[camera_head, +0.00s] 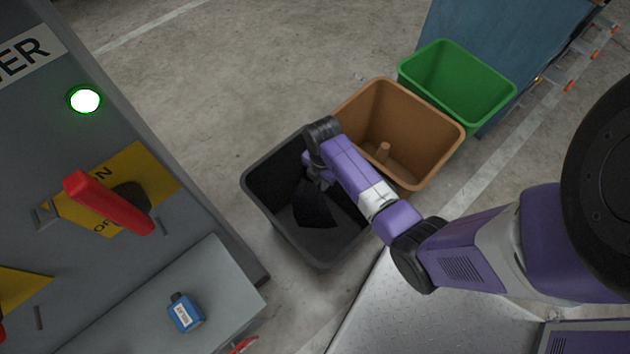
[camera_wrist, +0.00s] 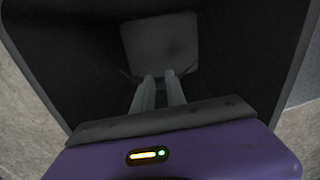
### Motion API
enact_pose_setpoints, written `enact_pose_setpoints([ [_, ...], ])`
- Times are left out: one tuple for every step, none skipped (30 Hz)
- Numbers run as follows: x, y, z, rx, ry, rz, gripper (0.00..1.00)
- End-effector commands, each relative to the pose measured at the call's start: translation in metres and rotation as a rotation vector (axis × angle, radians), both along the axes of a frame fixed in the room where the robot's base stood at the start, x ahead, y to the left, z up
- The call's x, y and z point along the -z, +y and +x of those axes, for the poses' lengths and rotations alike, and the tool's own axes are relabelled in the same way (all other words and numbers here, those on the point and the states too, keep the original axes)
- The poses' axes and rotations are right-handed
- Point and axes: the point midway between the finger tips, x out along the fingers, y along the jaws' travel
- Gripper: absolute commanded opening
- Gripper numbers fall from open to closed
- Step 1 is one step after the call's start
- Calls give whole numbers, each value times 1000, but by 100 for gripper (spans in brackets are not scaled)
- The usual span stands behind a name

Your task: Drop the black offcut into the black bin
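The black bin (camera_head: 258,205) stands on the floor at the middle of the head view. My gripper (camera_head: 318,184) points down inside its mouth. In the head view a dark flat piece (camera_head: 314,208), which looks like the black offcut, shows just below the fingertips against the dark inside. In the wrist view my two grey fingers (camera_wrist: 159,78) are close together. A dark grey square shape (camera_wrist: 160,42) lies just beyond their tips; I cannot tell if it is the offcut or the bin's floor. Whether the fingers grip the piece is unclear.
A brown bin (camera_head: 435,148) with a small tan piece (camera_head: 383,152) inside stands right beside the black bin. A green bin (camera_head: 458,95) is behind it. A grey cabinet (camera_head: 150,215) with a red lever (camera_head: 108,203) and a ledge bearing a blue object (camera_head: 185,313) is on the left.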

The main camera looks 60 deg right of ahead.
Motion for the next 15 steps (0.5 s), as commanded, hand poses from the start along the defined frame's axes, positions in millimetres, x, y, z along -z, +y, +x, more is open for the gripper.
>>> enact_pose_setpoints([
  [0, 0, 0, 0, 0, 0, 28],
  [0, 0, 0, 0, 0, 0, 28],
  [0, 0, 0, 0, 0, 0, 28],
  [0, 0, 0, 0, 0, 0, 28],
  [0, 0, 0, 0, 0, 0, 28],
  [0, 0, 0, 0, 0, 0, 28],
  [0, 0, 0, 0, 0, 0, 28],
  [0, 0, 0, 0, 0, 0, 28],
  [0, 0, 0, 0, 0, 0, 36],
  [0, 0, 0, 0, 0, 0, 42],
  [0, 0, 0, 0, 0, 0, 48],
  [0, 0, 0, 0, 0, 0, 55],
  [0, 0, 0, 0, 0, 0, 55],
  [0, 0, 0, 0, 0, 0, 55],
  [0, 0, 0, 0, 0, 0, 55],
])
